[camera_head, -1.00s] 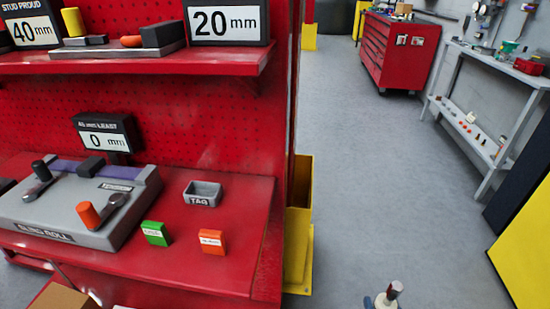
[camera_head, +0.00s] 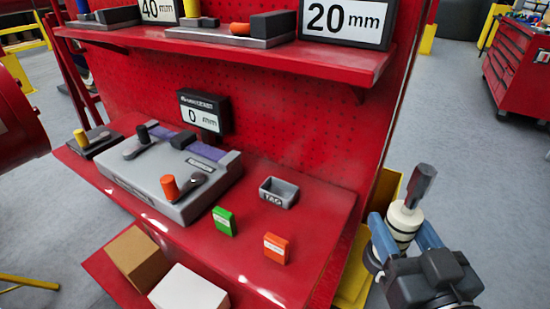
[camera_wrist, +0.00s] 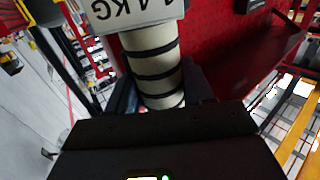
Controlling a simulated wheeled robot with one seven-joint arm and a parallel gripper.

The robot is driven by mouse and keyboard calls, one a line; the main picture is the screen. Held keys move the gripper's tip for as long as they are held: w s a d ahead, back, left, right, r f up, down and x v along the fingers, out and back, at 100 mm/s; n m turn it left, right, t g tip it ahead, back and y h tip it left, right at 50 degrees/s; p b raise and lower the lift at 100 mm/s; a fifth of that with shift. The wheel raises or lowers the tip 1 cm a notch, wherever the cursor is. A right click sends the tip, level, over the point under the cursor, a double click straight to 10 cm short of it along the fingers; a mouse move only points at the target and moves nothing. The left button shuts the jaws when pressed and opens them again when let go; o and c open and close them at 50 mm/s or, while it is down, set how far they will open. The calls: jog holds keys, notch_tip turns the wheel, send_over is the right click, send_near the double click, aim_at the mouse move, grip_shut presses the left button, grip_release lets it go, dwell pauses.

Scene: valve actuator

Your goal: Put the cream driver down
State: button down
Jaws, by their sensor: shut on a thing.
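The cream driver (camera_head: 404,222) is a cream cylinder with dark bands and a dark grey top. It stands nearly upright, tilted a little to the right, at the lower right of the head view. My gripper (camera_head: 400,240) is shut on it, with a blue finger on either side. The driver is held beside the right end of the red bench, apart from it. In the wrist view the driver (camera_wrist: 152,62) shows its banded body and a grey part with an upside-down label that ends in KG. Its lower end is hidden by my gripper.
The red bench (camera_head: 325,215) holds a grey rolling device (camera_head: 165,180), a grey TAG tray (camera_head: 279,191), a green block (camera_head: 224,221) and an orange block (camera_head: 276,248). A shelf (camera_head: 345,68) overhangs behind. Brown (camera_head: 138,255) and white (camera_head: 188,290) boxes sit low in front.

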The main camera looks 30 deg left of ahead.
jog(key=s+a+r+n+g+y, duration=0.1)
jog(key=s+a+r+n+y, duration=0.15)
jog(key=s+r, duration=0.5)
jog(key=shift+m+h, duration=0.25)
jog(key=shift+m, duration=0.1)
jog(key=shift+w+a+f+p, duration=0.35)
jog(key=shift+w+a+f, duration=0.85)
jog(key=shift+a+f, duration=0.5)
jog(key=shift+w+a+f+p, duration=0.3)
jog(key=shift+w+a+f, duration=1.05)
jog(key=shift+a, duration=0.55)
jog(key=shift+w+a+f+p, duration=0.35)
jog(key=shift+w+a+f, duration=0.75)
jog(key=shift+a+f, duration=0.65)
jog(key=shift+f, duration=0.1)
jog(key=shift+c, duration=2.2)
grip_release()
jog(key=shift+f, duration=0.15)
jog(key=shift+s+d, duration=0.2)
jog(key=shift+s, duration=0.05)
jog(key=b+v, duration=0.2)
jog(key=v, duration=0.9)
jog(key=shift+d+r+b, duration=0.15)
jog(key=shift+r+b, duration=0.15)
